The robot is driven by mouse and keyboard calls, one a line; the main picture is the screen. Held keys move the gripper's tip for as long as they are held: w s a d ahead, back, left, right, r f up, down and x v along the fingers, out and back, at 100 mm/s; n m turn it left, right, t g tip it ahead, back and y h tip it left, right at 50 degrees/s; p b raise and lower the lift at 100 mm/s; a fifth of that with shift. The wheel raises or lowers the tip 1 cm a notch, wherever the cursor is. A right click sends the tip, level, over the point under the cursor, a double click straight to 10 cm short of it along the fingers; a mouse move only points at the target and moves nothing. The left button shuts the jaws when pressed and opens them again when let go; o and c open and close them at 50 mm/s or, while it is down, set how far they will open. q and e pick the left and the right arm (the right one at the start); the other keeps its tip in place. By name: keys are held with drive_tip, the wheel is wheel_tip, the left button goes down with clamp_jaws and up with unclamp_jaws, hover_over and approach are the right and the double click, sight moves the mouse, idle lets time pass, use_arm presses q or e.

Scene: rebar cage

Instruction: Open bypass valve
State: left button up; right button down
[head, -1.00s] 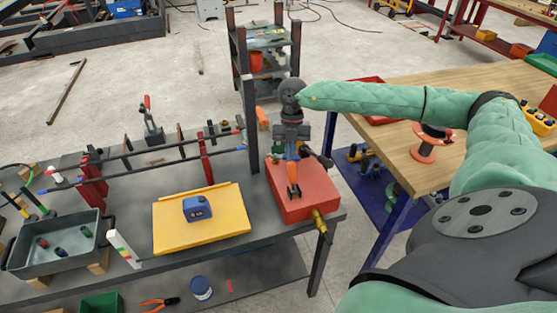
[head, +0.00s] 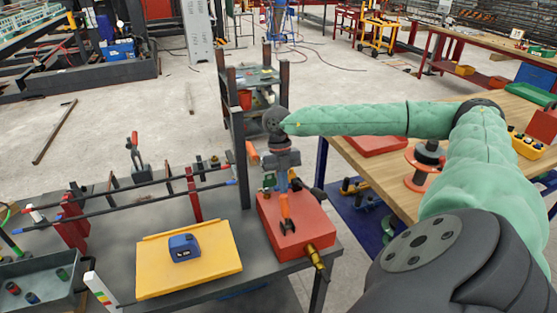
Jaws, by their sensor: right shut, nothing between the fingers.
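A red block (head: 305,241) sits at the right end of the grey workbench. A brass fitting (head: 316,257) sticks out of its front right side and looks like part of the valve. An orange bar with a dark forked end (head: 284,205) stands over the block's top; I cannot tell how it is fixed. My right gripper (head: 283,181) points down over the back of the block, just above the orange bar. It is shut and empty, and whether it touches the bar is unclear. A dark knob (head: 311,189) shows beside it. My left gripper is out of view.
A yellow board (head: 213,275) with a blue box (head: 184,247) lies left of the block. Two dark bars (head: 130,180) on red supports run behind. A grey tray (head: 55,290) stands at the left. A dark shelf rack (head: 258,105) stands behind, and a wooden table (head: 395,160) at the right.

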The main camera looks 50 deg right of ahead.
drive_tip(key=shift+a, duration=0.2)
idle(0.4)
drive_tip(key=shift+s+a, duration=0.15)
drive_tip(key=shift+a, duration=0.45)
